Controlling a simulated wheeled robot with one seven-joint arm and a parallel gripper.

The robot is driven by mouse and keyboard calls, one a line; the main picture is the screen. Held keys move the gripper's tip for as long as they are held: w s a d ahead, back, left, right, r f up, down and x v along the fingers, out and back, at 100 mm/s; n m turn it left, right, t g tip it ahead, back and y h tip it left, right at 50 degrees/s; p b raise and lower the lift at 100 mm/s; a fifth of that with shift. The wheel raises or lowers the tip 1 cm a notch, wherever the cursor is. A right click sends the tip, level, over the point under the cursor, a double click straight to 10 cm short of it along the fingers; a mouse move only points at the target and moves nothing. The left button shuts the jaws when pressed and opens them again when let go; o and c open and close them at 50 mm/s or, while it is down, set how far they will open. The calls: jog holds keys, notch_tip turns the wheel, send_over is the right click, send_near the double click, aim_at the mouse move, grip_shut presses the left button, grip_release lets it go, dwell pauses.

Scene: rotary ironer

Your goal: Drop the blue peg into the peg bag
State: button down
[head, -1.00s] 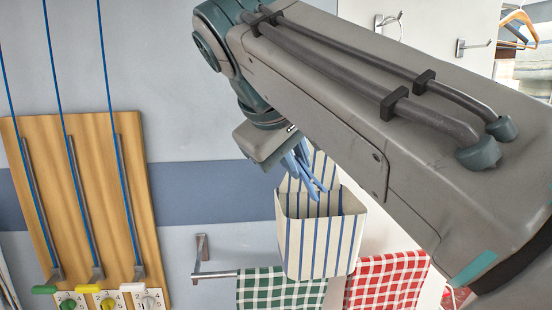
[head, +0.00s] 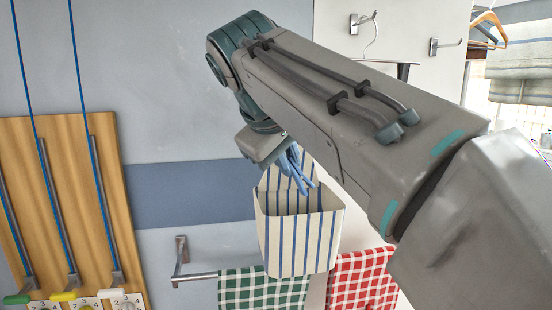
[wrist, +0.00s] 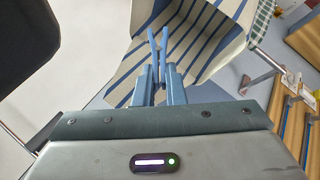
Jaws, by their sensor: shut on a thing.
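The blue peg (head: 305,178) is held in my gripper (head: 290,158), its prongs pointing down. The peg bag (head: 297,235) is cream with blue stripes and hangs on the wall with its mouth open upward. In the head view the peg overlaps the bag's striped back panel, above the mouth; its exact depth is hard to tell. In the wrist view my gripper's blue fingers (wrist: 159,82) are closed on the peg (wrist: 158,45), which stands out in front of the striped bag (wrist: 200,35). The inside bottom of the bag is hidden.
A rail below the bag carries a green checked cloth (head: 262,290) and a red checked cloth (head: 360,282). A wooden board (head: 105,200) with cords and coloured handles is at left. Wall hooks (head: 362,22) and a hanger (head: 490,20) are at upper right.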

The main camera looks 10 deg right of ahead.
dwell(0.3)
jog(key=c, duration=0.9)
grip_release()
jog(key=shift+c, duration=0.2)
jog(key=shift+s, duration=0.1)
jog(key=s+a, duration=0.1)
jog(key=s+a+r, duration=0.1)
jog(key=s, duration=0.1)
jog(key=s+a, duration=0.1)
jog(key=shift+s+a+r+p, duration=0.15)
jog(key=shift+s+r+p, duration=0.1)
jog(key=shift+s+p, duration=0.05)
dwell(0.4)
